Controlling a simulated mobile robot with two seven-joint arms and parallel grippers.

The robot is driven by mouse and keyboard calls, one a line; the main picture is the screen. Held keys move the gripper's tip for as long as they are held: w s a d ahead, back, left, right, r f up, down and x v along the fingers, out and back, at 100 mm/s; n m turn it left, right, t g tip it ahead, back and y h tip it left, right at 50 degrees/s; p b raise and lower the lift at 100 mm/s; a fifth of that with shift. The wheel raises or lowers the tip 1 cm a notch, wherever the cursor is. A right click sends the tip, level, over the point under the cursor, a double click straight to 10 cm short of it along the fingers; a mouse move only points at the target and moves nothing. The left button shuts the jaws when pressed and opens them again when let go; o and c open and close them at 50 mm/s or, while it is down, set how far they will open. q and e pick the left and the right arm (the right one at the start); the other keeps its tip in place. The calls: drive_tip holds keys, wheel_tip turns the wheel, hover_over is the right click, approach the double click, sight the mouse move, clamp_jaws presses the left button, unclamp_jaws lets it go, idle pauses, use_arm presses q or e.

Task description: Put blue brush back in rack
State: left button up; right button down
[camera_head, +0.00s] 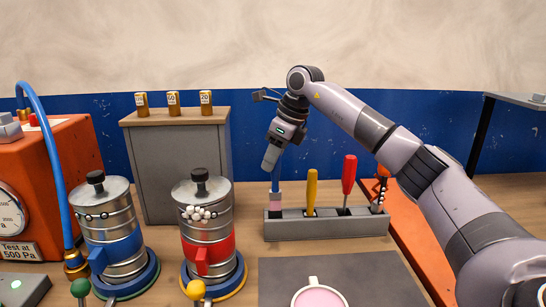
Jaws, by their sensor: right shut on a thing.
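The grey rack (325,229) stands on the bench right of centre. The blue brush (275,184) is upright at the rack's left end, with a blue handle and a pale pink and white lower part. Its lower end meets the top of the rack in the picture; I cannot tell how deep it sits in a slot. My right gripper (271,160) points down from above and is shut on the top of the brush handle. The fingers hide the handle's upper end. My left gripper is not in view.
A pink-filled cup (318,297) sits on a dark mat (370,277) in front. Two metal canisters (205,225) stand left.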

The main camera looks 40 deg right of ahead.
sight(273, 190)
drive_tip(key=shift+p, duration=0.4)
drive_tip(key=shift+f+b, duration=1.8)
drive_tip(key=shift+f, duration=1.7)
drive_tip(key=c, duration=0.8)
unclamp_jaws()
drive_tip(key=shift+o, duration=0.2)
drive_tip(key=v, duration=0.7)
